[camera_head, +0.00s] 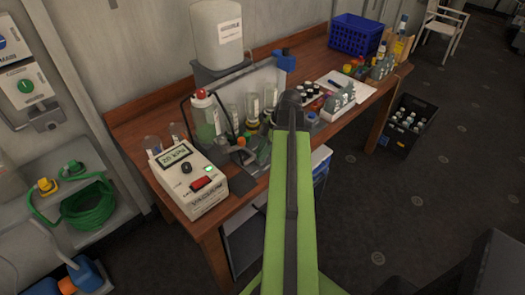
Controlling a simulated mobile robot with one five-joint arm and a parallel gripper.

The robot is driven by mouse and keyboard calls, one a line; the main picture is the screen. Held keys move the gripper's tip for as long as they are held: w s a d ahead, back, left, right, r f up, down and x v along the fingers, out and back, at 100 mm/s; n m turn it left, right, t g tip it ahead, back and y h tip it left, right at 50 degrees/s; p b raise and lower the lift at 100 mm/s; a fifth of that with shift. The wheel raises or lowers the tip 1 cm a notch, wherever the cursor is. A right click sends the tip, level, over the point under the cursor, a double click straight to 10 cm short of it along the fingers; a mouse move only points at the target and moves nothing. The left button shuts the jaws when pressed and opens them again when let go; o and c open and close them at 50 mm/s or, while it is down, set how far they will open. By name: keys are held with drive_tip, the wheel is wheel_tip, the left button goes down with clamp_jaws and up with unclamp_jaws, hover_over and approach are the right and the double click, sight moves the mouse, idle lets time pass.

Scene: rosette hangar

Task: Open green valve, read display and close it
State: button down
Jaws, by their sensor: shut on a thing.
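A white vacuum unit (190,180) stands at the left end of the wooden bench. Its display (174,156) seems to read about 20 kPa, though the digits are small. A green lamp is lit near its red switch. My green arm reaches up the middle of the picture to the bench. My gripper (288,108) is at its dark far end, among the glassware right of the unit. It is shut on what I take to be the green valve, which is mostly hidden behind the arm. An orange knob (241,142) shows just left of the arm.
Glass cylinders and a red-capped bottle (207,113) stand close to the gripper. A white tank (217,35) stands behind. A blue basket (356,35) is at the bench's far end. A black crate (408,120) is on the floor; the floor at right is mostly clear.

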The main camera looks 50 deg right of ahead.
drive_tip(key=shift+s+m+t+h, duration=0.1)
drive_tip(key=shift+m+t+h, duration=0.2)
drive_tip(key=shift+m, duration=0.7)
drive_tip(key=c, duration=1.1)
unclamp_jaws()
drive_tip(key=shift+o, duration=0.2)
drive_tip(key=p+v, duration=1.6)
drive_tip(key=v, duration=0.1)
drive_tip(key=shift+r, duration=0.2)
drive_tip(key=shift+s+f, duration=0.1)
drive_tip(key=shift+s, duration=0.05)
